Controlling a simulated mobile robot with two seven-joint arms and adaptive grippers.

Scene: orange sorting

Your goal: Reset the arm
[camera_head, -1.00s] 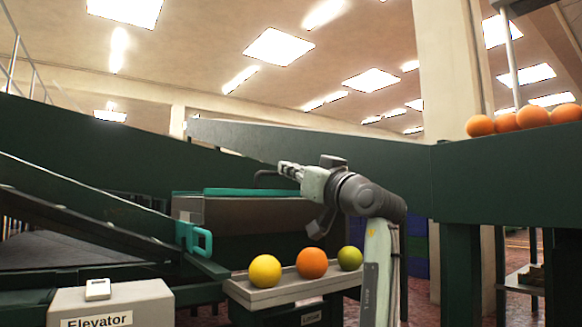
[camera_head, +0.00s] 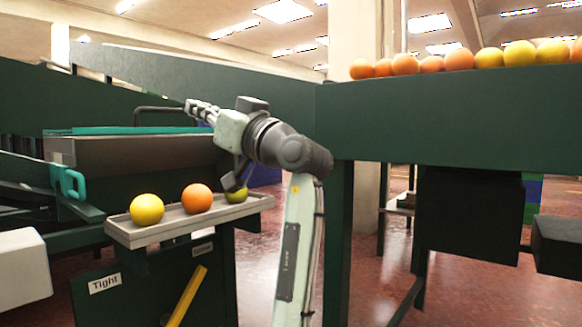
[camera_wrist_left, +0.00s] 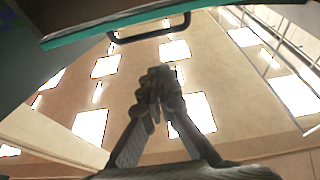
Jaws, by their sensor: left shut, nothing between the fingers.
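My left arm rises from the bottom middle of the head view and bends over to the left. My left gripper (camera_head: 198,108) is shut and empty, held above the small tray and in front of the teal-edged bin. In the left wrist view its fingers (camera_wrist_left: 160,80) meet, with the ceiling lights behind them. My right gripper is not in view.
A small grey tray (camera_head: 130,237) holds a yellow fruit (camera_head: 147,209), an orange (camera_head: 196,198) and a greenish fruit (camera_head: 237,194), partly hidden by my arm. More oranges (camera_head: 405,64) line the dark green conveyor (camera_head: 440,115). The teal-edged bin (camera_head: 140,152) stands behind the tray.

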